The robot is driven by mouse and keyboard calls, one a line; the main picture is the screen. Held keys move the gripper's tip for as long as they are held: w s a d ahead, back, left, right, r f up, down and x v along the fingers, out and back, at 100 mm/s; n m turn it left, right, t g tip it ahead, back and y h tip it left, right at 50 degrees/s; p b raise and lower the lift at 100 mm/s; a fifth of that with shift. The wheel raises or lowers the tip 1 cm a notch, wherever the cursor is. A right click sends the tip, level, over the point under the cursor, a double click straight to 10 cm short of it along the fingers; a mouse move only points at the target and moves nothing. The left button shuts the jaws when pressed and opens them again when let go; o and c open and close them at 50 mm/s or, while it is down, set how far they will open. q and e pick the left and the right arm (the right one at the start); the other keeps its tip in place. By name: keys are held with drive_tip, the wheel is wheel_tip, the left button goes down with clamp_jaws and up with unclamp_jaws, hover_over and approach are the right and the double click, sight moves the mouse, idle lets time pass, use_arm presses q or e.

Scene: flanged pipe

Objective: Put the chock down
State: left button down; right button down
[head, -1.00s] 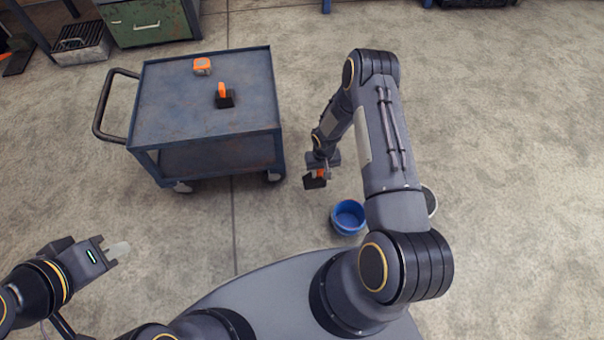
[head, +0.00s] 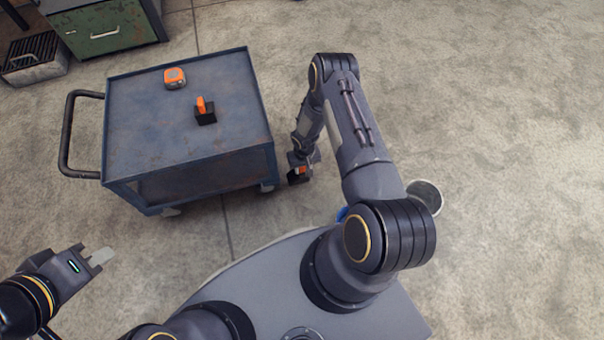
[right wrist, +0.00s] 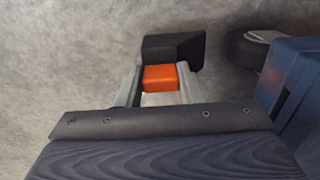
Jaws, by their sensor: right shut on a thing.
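My right gripper (head: 298,166) is shut on a black wedge-shaped chock with an orange grip (head: 299,172). In the right wrist view the two fingers (right wrist: 160,82) clasp the orange block, and the chock's black body (right wrist: 172,48) lies just beyond the fingertips. The gripper is low beside the right side of the blue cart (head: 140,118). I cannot tell whether the chock touches the floor. A second black and orange chock (head: 205,114) stands on the cart top. My left gripper (head: 98,260) is empty at lower left; its finger gap is unclear.
In the right wrist view a cart wheel (right wrist: 246,50) is close to the right of the held chock. An orange tape measure (head: 175,78) lies on the cart.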

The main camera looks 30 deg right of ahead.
sight(303, 172)
drive_tip(key=shift+f+b, duration=0.75)
drive_tip(key=shift+f, duration=1.2)
drive_tip(key=shift+f, duration=0.15)
drive_tip(key=c, duration=1)
unclamp_jaws()
